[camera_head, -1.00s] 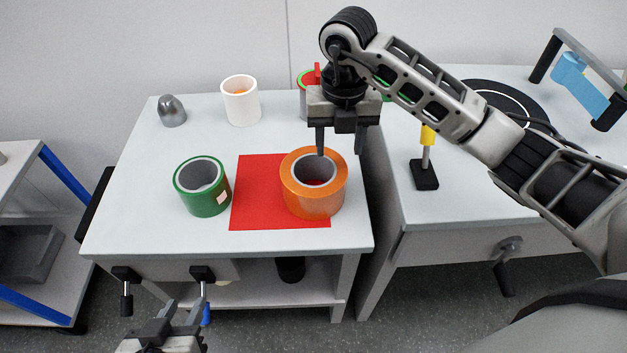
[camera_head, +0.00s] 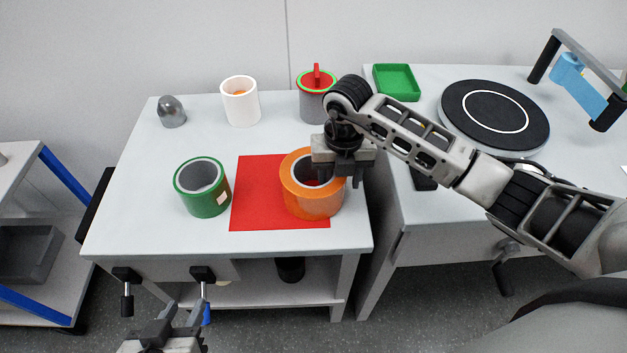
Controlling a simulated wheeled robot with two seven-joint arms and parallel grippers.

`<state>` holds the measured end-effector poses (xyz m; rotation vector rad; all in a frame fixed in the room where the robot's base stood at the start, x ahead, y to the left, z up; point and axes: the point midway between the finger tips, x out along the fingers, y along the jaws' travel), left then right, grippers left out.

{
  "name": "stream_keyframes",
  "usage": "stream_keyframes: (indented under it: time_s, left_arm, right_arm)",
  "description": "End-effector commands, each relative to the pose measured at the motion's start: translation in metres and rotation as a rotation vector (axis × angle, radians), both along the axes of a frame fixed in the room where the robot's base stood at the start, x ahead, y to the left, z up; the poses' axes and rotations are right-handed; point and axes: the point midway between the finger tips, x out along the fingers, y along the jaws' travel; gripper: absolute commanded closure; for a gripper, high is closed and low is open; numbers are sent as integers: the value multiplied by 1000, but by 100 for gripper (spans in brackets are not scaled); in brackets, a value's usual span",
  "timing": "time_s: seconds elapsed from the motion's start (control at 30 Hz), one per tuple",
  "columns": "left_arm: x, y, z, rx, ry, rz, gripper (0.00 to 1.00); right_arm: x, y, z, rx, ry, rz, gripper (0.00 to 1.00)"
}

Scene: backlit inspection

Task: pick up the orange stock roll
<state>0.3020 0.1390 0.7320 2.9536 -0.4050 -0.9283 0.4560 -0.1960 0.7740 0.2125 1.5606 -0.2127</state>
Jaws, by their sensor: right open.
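The orange stock roll (camera_head: 305,203) stands on end on a red sheet (camera_head: 258,192) on the left table, its hole facing up. My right gripper (camera_head: 340,180) is open at the right side of the roll. One finger reaches down into the hole and the other is outside the right wall, so the jaws straddle the wall. Whether a finger touches it I cannot tell. The gripper hides the roll's upper right part. My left gripper (camera_head: 183,310) is low at the front, below the table edge, with its fingers apart and empty.
A green roll (camera_head: 205,202) stands left of the red sheet. A white cup (camera_head: 241,108), a grey container (camera_head: 312,107) with a red handle and a grey dome (camera_head: 172,112) stand behind. The right table holds a green tray (camera_head: 396,82) and a black disc (camera_head: 494,115).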

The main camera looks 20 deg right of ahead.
Motion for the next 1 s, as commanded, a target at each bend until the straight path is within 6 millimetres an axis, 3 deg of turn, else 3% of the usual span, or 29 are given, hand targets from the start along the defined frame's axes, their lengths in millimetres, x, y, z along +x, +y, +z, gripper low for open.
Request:
stream_keyframes:
  time_s: [0.03, 0.2, 0.67, 1.0]
  left_arm:
    - [0, 0, 0, 0, 0, 0, 64]
    - [0, 0, 0, 0, 0, 0, 64]
    - [0, 0, 0, -1, 0, -1, 64]
    - [1, -1, 1, -6, -6, 0, 64]
  right_arm:
    - [0, 0, 0, 0, 0, 0, 53]
    - [0, 0, 0, 0, 0, 0, 100]
    - [2, 1, 6, 3, -7, 0, 100]
    - [-1, -1, 39, 3, -9, 2, 100]
